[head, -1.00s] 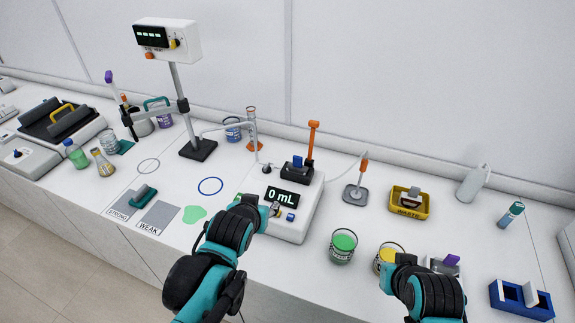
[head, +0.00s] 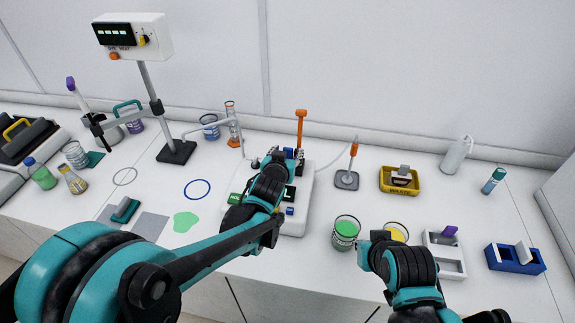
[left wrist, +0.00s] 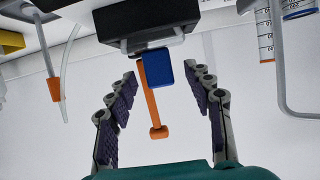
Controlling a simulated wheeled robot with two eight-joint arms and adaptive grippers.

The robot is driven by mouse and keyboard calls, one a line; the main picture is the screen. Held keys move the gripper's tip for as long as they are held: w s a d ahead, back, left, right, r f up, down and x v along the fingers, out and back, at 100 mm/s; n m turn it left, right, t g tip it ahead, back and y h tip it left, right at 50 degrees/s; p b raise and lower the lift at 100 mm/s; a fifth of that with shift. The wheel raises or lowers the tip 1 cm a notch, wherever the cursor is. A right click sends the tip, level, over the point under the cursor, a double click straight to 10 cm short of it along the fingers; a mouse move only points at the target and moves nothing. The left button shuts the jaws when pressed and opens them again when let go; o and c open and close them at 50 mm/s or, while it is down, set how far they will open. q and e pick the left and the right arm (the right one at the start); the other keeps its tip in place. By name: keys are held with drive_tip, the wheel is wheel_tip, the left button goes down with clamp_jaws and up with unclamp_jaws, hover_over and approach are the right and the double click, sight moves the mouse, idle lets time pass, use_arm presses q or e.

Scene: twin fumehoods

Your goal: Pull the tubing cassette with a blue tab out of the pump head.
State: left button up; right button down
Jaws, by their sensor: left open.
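The pump (head: 302,205) is a white box with a black display, partly hidden by my left arm. Its dark pump head (left wrist: 135,30) shows in the left wrist view, with the blue tab (left wrist: 158,68) sticking out of it. An orange lever (left wrist: 153,112) shows beside the tab; in the head view the lever (head: 301,128) stands upright. My left gripper (left wrist: 165,82) is open and empty, its fingers apart on either side of the tab, touching neither side. In the head view my left gripper (head: 283,158) is over the pump head. My right gripper (head: 370,248) is by the yellow beaker, its fingers hidden.
Green (head: 345,232) and yellow (head: 397,231) beakers stand right of the pump. Beyond are an orange-handled stand (head: 346,181), a yellow waste tray (head: 399,189), a white holder (head: 447,266) and a blue rack (head: 513,264). A thin tube runs from the pump.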

use_arm(q)
drive_tip(key=shift+x, duration=1)
drive_tip(key=shift+s, duration=0.1)
drive_tip(key=shift+c, duration=0.9)
clamp_jaws()
drive_tip(key=shift+r, duration=0.1)
